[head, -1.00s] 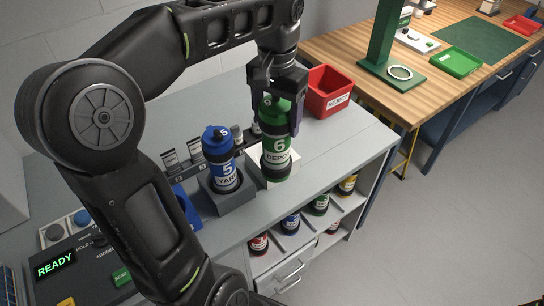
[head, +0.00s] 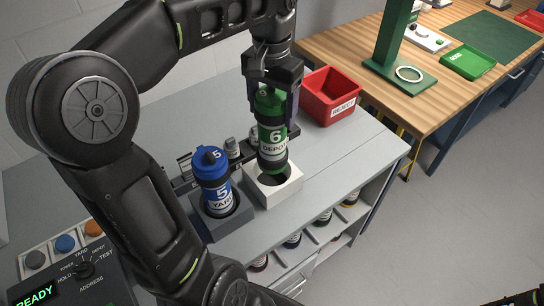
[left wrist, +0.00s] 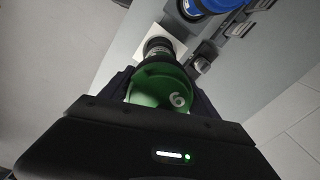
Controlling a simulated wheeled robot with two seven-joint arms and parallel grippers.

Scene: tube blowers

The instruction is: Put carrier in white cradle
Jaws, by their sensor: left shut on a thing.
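A green carrier (head: 272,137), marked 6 and DEPOT, is held upright by my left gripper (head: 272,92), which is shut on its upper part. The carrier's lower end is over the opening of the white cradle (head: 288,190); whether it is inside the opening I cannot tell. In the left wrist view the carrier (left wrist: 165,85) points down toward the white cradle (left wrist: 178,47). A blue carrier (head: 213,180), marked 5 and YARD, stands in the grey cradle (head: 223,226) just left of the white one.
A red REJECT bin (head: 331,97) stands behind and right of the white cradle. A control panel (head: 80,270) reading READY is at the lower left. Shelves under the bench hold several carriers. The bench right of the white cradle is clear.

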